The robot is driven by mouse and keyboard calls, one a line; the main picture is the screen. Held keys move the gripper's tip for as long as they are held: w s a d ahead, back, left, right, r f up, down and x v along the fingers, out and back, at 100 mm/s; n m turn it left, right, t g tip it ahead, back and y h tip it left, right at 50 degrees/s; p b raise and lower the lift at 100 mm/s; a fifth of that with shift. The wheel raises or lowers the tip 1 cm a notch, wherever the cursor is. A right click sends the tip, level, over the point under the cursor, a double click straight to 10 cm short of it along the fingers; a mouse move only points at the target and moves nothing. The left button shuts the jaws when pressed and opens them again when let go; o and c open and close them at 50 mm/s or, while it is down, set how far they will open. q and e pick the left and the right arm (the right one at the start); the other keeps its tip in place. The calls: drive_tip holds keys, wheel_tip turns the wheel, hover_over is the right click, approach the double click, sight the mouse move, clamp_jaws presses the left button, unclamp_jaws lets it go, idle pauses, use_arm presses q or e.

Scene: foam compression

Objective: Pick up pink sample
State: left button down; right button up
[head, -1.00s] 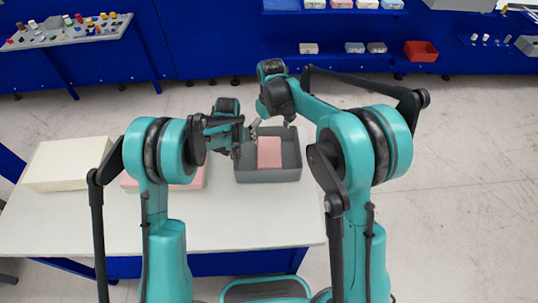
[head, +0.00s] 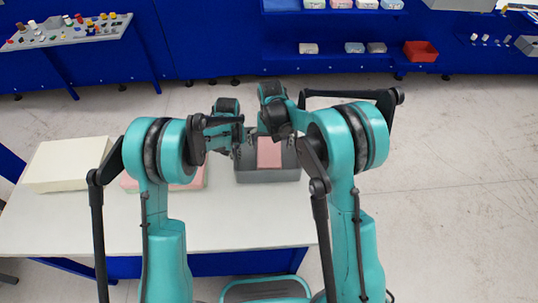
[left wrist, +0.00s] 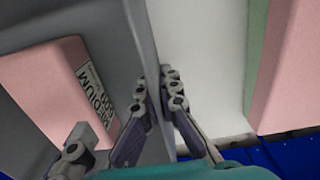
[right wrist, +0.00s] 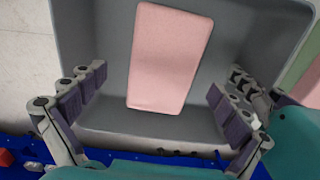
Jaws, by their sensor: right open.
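The pink sample (head: 269,152) is a block lying in the grey bin (head: 268,177). In the left wrist view its side (left wrist: 60,85) carries a white label. My left gripper (left wrist: 160,85) has its fingers close together on either side of the grey bin's left wall, pinching it. It also shows in the head view (head: 238,143) at the bin's left edge. My right gripper (right wrist: 155,100) is open and empty above the bin. In the right wrist view, the pink sample (right wrist: 168,58) lies between and beyond its fingers. In the head view my right fingers are largely hidden.
A cream block (head: 65,165) lies on the left of the white table (head: 230,225). Beside it a pink slab (head: 192,181) is partly hidden by my left arm. Clear table lies in front of the bin. Blue shelving stands across the floor behind.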

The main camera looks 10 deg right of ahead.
sight(269, 151)
drive_tip(key=f, duration=0.4)
drive_tip(key=shift+w+a+f, duration=0.2)
drive_tip(key=shift+a+f, duration=0.05)
drive_tip(key=c, duration=0.9)
drive_tip(key=shift+r, duration=0.15)
wheel_tip(269, 151, up, 10)
drive_tip(key=shift+f, duration=0.1)
use_arm(q)
drive_tip(key=c, duration=1.6)
unclamp_jaws()
drive_tip(key=shift+c, duration=0.2)
wheel_tip(269, 151, up, 12)
